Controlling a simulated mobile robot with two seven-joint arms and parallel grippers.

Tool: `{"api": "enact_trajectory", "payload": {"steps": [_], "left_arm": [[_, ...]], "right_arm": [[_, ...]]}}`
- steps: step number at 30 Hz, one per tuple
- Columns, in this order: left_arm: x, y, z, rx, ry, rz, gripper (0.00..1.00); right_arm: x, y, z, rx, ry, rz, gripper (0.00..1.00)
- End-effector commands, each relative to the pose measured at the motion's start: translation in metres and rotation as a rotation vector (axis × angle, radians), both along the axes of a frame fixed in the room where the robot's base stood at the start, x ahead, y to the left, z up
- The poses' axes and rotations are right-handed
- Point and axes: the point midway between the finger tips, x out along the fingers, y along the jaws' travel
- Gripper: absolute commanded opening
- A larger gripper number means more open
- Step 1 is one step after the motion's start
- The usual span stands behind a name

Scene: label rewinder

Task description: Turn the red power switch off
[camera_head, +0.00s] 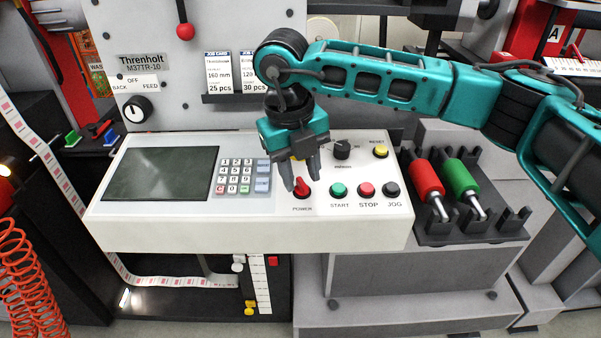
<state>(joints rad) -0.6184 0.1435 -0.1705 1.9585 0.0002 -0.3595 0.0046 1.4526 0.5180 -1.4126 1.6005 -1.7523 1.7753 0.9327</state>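The red power switch (303,189) is a small knob on the white control panel (270,231), just above the POWER label. My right gripper (301,183) comes down from above, with its two dark fingertips apart, one on the left and one on the right of the switch in this view. The gripper looks open. Whether a finger touches the switch or is still above it cannot be told. The fingers hide part of the panel behind the switch. My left gripper is not in view.
Green START (338,189), red STOP (366,189) and dark JOG (391,189) buttons sit close right of the switch. A keypad (236,176) and dark screen (160,173) lie left. A rack (432,236) holds red (425,180) and green (460,179) handled tools.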

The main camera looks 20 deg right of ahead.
Motion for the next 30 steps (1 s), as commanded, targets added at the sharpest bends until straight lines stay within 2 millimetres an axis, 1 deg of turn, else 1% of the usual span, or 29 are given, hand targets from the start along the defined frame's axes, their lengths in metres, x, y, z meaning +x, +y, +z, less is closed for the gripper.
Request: {"api": "enact_trajectory", "payload": {"steps": [5, 9, 12, 15, 18, 21, 30], "left_arm": [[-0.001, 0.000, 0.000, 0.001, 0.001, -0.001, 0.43], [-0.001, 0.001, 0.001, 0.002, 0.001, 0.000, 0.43], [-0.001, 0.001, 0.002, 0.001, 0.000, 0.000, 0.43], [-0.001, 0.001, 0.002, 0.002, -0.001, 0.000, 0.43], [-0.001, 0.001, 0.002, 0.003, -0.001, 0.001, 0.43], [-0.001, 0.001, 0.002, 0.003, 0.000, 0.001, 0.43], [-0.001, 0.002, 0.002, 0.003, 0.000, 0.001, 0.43]], "right_arm": [[0.000, 0.005, 0.036, 0.003, -0.005, 0.001, 0.38], [-0.001, 0.009, 0.068, 0.003, -0.006, 0.000, 0.38], [-0.001, 0.012, 0.088, 0.003, -0.005, 0.000, 0.38], [-0.002, 0.014, 0.103, 0.002, -0.005, 0.000, 0.38], [-0.002, 0.015, 0.113, 0.000, -0.002, 0.000, 0.38], [-0.002, 0.015, 0.118, 0.001, -0.003, -0.001, 0.38], [-0.002, 0.015, 0.119, 0.001, -0.002, 0.000, 0.38]]}}
